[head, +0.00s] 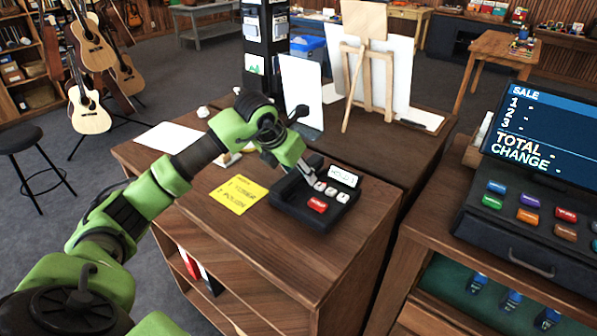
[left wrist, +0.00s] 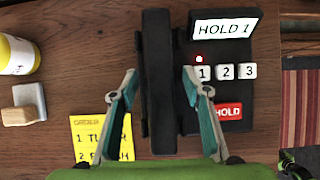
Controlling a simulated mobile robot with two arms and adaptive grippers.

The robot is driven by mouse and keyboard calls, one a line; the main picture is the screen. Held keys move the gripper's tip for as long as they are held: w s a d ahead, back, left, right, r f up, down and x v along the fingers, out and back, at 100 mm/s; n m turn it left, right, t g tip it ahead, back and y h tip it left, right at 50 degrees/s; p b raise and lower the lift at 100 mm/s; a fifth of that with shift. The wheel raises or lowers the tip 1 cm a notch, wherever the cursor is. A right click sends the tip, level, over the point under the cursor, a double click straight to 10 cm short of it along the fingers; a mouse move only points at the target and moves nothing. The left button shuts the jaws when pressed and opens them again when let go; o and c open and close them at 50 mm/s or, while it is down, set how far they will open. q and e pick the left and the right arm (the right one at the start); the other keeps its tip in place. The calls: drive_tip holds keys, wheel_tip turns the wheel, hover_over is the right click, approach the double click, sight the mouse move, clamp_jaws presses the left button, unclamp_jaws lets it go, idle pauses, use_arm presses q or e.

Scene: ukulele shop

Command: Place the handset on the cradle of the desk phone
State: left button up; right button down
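The desk phone (head: 317,209) is black and sits on the wooden counter. Its display (left wrist: 226,27) reads HOLD 1, with white keys 1, 2 and 3 and a red HOLD key below; a small red light shows above key 1. The black handset (left wrist: 158,85) lies lengthwise along the phone's left side in the left wrist view, apparently on the cradle; contact underneath is hidden. My left gripper (left wrist: 159,76) is open over the phone, one finger on each side of the handset, with gaps visible. It also shows in the head view (head: 306,172). My right gripper is out of view.
A yellow order note (head: 238,194) lies left of the phone. A white paper (head: 170,137) lies farther left. A white panel (head: 301,92) and a wooden easel (head: 367,85) stand behind. The cash register (head: 530,215) stands on the right counter.

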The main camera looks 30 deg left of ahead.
use_arm(q)
drive_tip(key=v, duration=1.2)
